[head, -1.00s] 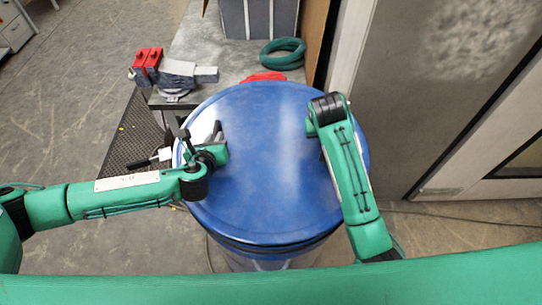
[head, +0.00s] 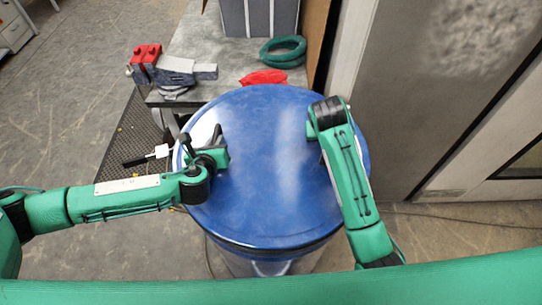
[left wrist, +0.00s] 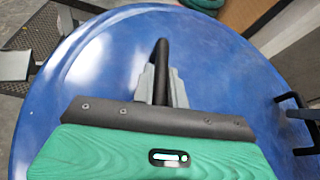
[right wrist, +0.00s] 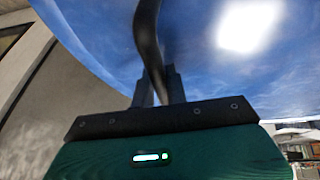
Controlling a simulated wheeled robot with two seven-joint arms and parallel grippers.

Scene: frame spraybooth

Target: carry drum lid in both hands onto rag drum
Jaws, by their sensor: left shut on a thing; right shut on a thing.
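The drum lid (head: 262,190) is a large round blue disc with two black bar handles. It lies about level over the rag drum (head: 285,262), whose side shows only below the lid's near edge. Whether lid and drum rim touch cannot be told. My left gripper (head: 217,145) is shut on the lid's left handle, which shows between the fingers in the left wrist view (left wrist: 160,75). My right gripper (head: 313,130) is shut on the other handle, seen in the right wrist view (right wrist: 150,50); my forearm partly hides it in the head view.
Behind the lid stands a grey workbench (head: 205,45) with a red-and-grey vise (head: 165,66), a green hose coil (head: 283,51), a red cloth (head: 263,77) and a grey bin (head: 260,18). A dark mat (head: 125,145) lies left. A grey wall panel (head: 430,80) stands right.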

